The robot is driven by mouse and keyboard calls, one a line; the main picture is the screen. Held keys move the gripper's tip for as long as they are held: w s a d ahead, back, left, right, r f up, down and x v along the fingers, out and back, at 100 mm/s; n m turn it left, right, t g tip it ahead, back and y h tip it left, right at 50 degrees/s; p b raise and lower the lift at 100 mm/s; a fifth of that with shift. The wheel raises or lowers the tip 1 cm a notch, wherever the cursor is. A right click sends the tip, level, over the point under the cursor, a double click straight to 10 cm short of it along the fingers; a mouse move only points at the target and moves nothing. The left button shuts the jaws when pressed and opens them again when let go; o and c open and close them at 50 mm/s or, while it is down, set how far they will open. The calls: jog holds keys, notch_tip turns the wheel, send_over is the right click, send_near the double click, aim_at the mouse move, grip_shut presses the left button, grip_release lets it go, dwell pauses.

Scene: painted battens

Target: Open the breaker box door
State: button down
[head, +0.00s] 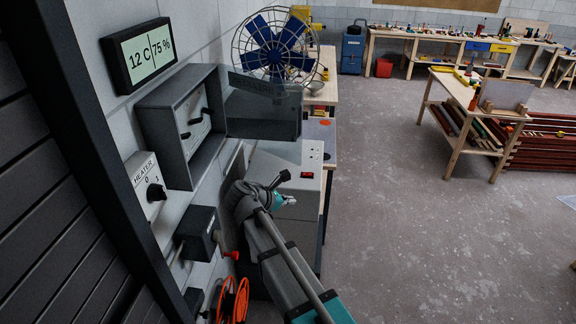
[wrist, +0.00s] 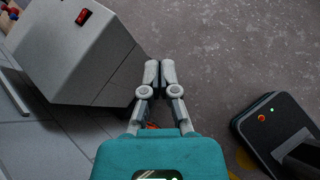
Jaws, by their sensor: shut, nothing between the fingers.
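The breaker box (head: 148,122) is a grey wall-mounted box at the left of the head view, with dark switches inside. Its smoky see-through door (head: 262,112) stands open, swung out to the right, away from the wall. The box's interior is exposed. My gripper (wrist: 160,72) is shut and empty in the wrist view, with its fingertips together above the floor. In the head view my arm reaches up from the bottom, and its teal end is below the door and apart from it. The breaker box does not show in the wrist view.
A pale machine with a red switch (wrist: 83,16) stands close beside my gripper. A heater switch (head: 146,187), a dark box with a red lever (head: 198,232) and an orange hose (head: 232,300) are on the wall. A blue fan (head: 275,45) stands behind.

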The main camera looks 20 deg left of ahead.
aim_at(292, 159)
jog(key=s+a+r+n+t+y+b, duration=0.1)
jog(key=s+a+r+n+t, duration=0.4)
jog(key=s+a+r+t, duration=0.1)
notch_tip(292, 159, up, 3)
jog(key=shift+s+a+f+t+y, duration=0.2)
jog(key=shift+s+t+y, duration=0.1)
jog(key=shift+s+t, duration=0.4)
jog(key=shift+w, duration=0.3)
jog(key=x, duration=1.3)
jog(key=shift+w+d+r, duration=0.15)
jog(key=shift+w, duration=0.2)
jog(key=shift+w, duration=0.1)
